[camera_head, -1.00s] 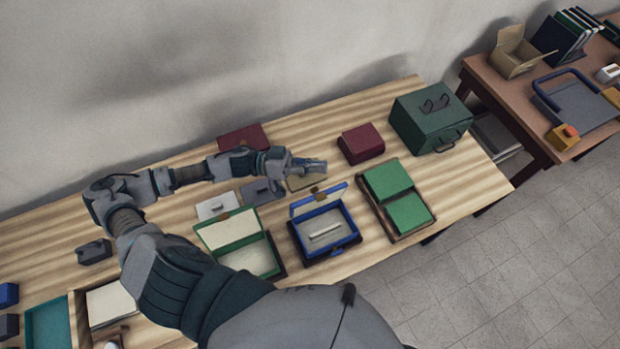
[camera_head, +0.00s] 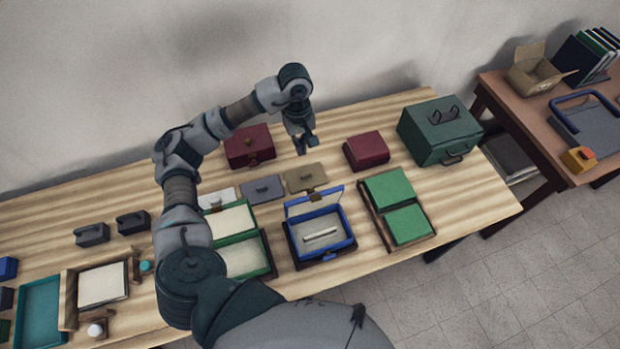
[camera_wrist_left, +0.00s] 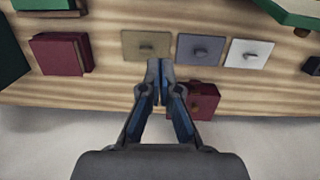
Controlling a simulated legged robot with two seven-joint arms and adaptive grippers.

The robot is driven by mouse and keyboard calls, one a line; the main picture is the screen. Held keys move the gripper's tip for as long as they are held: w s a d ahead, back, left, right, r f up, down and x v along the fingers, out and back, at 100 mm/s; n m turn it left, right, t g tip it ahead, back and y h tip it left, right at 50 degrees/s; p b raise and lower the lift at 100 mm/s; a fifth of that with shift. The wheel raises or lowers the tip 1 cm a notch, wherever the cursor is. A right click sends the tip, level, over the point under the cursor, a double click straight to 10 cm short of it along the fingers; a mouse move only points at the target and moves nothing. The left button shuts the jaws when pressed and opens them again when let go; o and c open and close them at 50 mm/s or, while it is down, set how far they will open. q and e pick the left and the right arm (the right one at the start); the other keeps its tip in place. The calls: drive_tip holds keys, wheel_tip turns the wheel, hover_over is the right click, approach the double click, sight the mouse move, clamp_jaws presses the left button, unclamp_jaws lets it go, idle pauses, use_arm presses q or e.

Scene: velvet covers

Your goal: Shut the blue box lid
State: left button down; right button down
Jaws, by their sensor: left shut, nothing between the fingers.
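The blue box (camera_head: 321,238) stands near the front middle of the table in the head view. Its lid (camera_head: 314,202) is open, standing up at the back of the box. A white stick-like object (camera_head: 320,235) lies inside. My left gripper (camera_head: 306,150) is behind the blue box, pointing down beyond the tan lidded plate (camera_head: 306,178). In the left wrist view its fingertips (camera_wrist_left: 160,66) are together and hold nothing; the blue box is not in that view. My right gripper is not in view.
An open green box (camera_head: 240,245) stands left of the blue box, and a case with two green panels (camera_head: 410,224) stands right. Maroon boxes (camera_head: 249,146) (camera_head: 366,150) and a dark green case (camera_head: 440,130) stand at the back. A grey plate (camera_head: 262,188) lies behind.

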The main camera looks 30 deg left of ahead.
sight(312, 198)
use_arm(q)
drive_tip(key=s+d+f+p, duration=0.3)
drive_tip(key=d+f, duration=0.1)
drive_tip(key=f, duration=0.6)
drive_tip(key=shift+f, duration=0.2)
drive_tip(key=shift+a, duration=0.1)
